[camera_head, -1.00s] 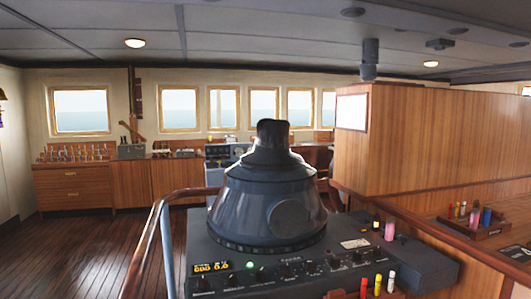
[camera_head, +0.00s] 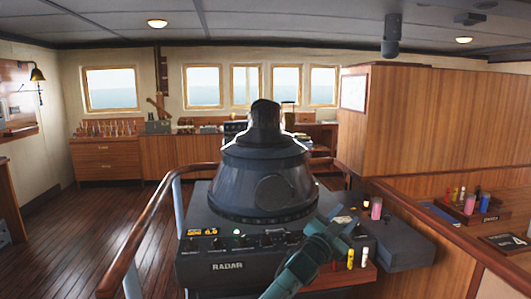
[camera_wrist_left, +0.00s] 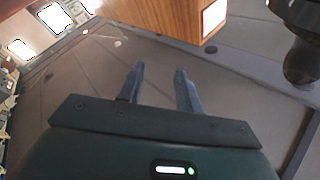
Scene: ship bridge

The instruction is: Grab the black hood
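The black hood (camera_head: 262,165) stands upright on the radar console (camera_head: 225,267) in the middle of the head view. It has a wide, dark, cone-like body and a narrow eyepiece on top. My left gripper (camera_head: 343,222) is in front of the console's right part, to the right of the hood and lower in the picture. In the left wrist view its two fingers (camera_wrist_left: 158,82) are apart with nothing between them. The hood cannot be made out in that view. My right gripper is not in view.
A wooden handrail (camera_head: 145,235) curves along the console's left side. A wooden partition (camera_head: 430,125) stands behind on the right. Small coloured bottles (camera_head: 350,257) stand at the console's front right. The wooden floor (camera_head: 75,250) at the left is clear.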

